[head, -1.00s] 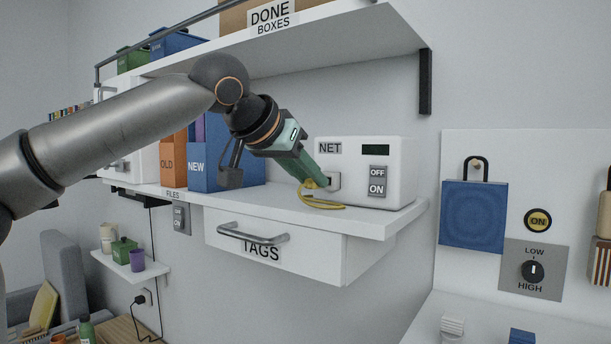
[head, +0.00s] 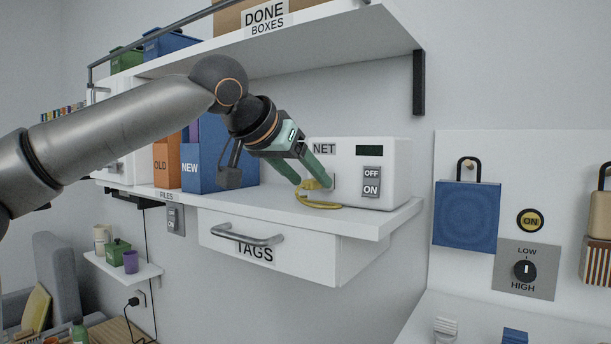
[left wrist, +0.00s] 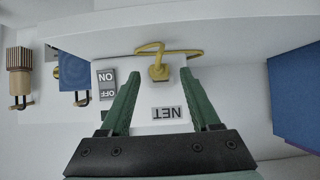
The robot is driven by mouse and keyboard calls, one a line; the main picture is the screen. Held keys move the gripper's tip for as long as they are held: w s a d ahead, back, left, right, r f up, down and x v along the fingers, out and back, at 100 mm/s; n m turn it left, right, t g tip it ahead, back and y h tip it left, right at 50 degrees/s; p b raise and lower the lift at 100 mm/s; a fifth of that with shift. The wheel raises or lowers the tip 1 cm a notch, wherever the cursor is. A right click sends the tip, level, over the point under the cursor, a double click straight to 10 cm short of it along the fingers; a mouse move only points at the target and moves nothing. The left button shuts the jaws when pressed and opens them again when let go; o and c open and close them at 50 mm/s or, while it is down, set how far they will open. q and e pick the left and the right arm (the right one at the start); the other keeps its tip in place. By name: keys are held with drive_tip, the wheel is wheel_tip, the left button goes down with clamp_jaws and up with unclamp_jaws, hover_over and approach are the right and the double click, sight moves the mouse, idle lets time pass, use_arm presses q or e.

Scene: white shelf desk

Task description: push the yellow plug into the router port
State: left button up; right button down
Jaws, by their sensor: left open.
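The white router marked NET (head: 390,152) stands on the shelf. The yellow plug (head: 316,184) is at the port on the router's front, with its yellow cord (head: 318,205) looping on the shelf. My left gripper (head: 310,179) is open at the plug, one finger on each side. In the left wrist view, upside down, the plug (left wrist: 158,73) shows between the spread fingertips of my left gripper (left wrist: 161,76), with a gap on both sides. The port is mostly hidden behind the plug, so I cannot tell how deep the plug sits. My right gripper is out of view.
The router's ON/OFF switch (head: 371,182) is right of the port. A blue file box (head: 205,168) stands to the left. The upper shelf (head: 330,38) overhangs, and the TAGS drawer (head: 300,255) is below. Free shelf lies in front of the router.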

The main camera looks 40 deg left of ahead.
use_arm(q)
drive_tip(key=v, duration=1.2)
drive_tip(key=shift+r, duration=0.2)
drive_tip(key=shift+s, duration=0.15)
